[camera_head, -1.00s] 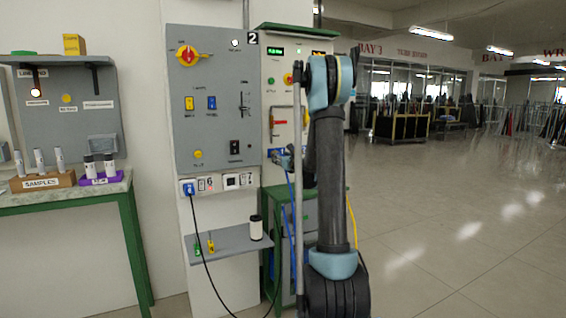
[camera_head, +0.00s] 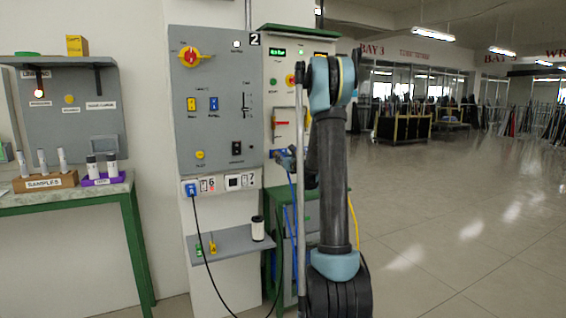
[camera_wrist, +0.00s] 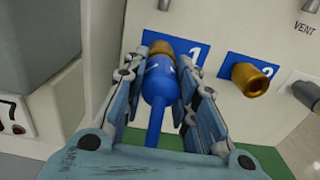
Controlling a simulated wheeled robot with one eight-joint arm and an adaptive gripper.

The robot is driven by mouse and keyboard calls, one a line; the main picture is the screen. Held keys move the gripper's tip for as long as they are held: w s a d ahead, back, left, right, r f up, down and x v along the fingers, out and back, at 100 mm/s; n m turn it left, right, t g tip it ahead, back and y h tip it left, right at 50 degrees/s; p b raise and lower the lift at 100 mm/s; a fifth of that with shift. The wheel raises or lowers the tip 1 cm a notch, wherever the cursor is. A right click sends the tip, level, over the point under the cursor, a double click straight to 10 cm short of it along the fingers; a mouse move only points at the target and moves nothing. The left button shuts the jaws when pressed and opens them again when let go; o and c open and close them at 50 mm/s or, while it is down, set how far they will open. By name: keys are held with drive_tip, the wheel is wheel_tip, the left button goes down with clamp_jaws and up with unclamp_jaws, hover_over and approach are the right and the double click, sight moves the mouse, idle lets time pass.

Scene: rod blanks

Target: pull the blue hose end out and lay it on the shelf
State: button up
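The blue hose end (camera_wrist: 158,82) sits at the port marked 1, with a brass collar (camera_wrist: 162,48) at its top and its blue hose running down. My gripper (camera_wrist: 161,78) has one finger on each side of it, close against its body. Whether both fingers press on it is not clear. In the head view my gripper (camera_head: 284,161) is at the green-framed station, and the blue hose (camera_head: 292,190) hangs below it. The grey shelf (camera_head: 232,243) is on the wall pillar, lower and to the left of my gripper.
A black-topped white cylinder (camera_head: 258,229) stands at the shelf's right end; small green and yellow items (camera_head: 212,247) are at its left. A black cable (camera_head: 203,245) hangs across its front. A second brass port (camera_wrist: 250,79), marked 2, is right of the hose end. The shelf's middle is clear.

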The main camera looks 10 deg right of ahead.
drive_tip(key=shift+s, duration=0.1)
clamp_jaws()
drive_tip(key=shift+v, duration=2.55)
drive_tip(key=v, duration=0.5)
drive_tip(key=shift+s+d, duration=0.15)
drive_tip(key=shift+s, duration=0.2)
idle(0.7)
